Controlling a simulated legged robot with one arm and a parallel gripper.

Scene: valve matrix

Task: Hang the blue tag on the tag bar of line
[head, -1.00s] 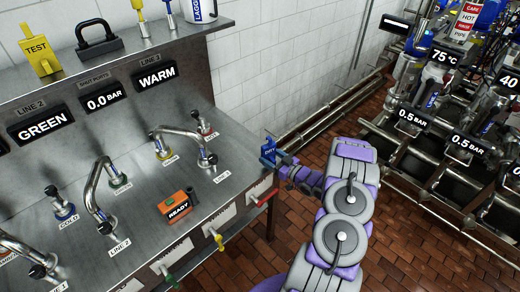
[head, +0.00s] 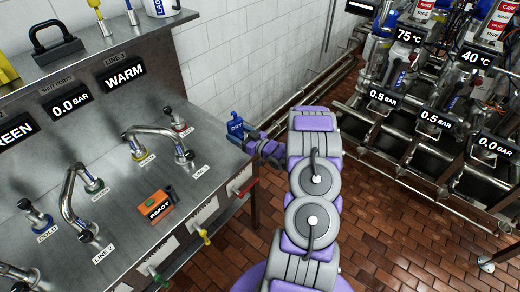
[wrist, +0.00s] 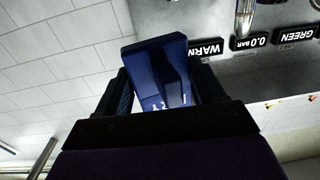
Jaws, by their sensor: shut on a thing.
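The blue tag (head: 237,124) with small white lettering is held up in my gripper (head: 252,138), beyond the right edge of the steel bench. The tag also shows in the wrist view (wrist: 158,70), between the two dark fingers of my gripper (wrist: 160,88). My gripper is shut on it, and the tag hangs on nothing else. I cannot make out which part is the tag bar.
The steel bench (head: 135,185) carries bent pipes, valves and an orange READY box (head: 156,204). Red (head: 246,187) and yellow (head: 204,236) handles stick out from its front. Pipe racks with displays (head: 430,120) stand at the right. Brick floor lies between.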

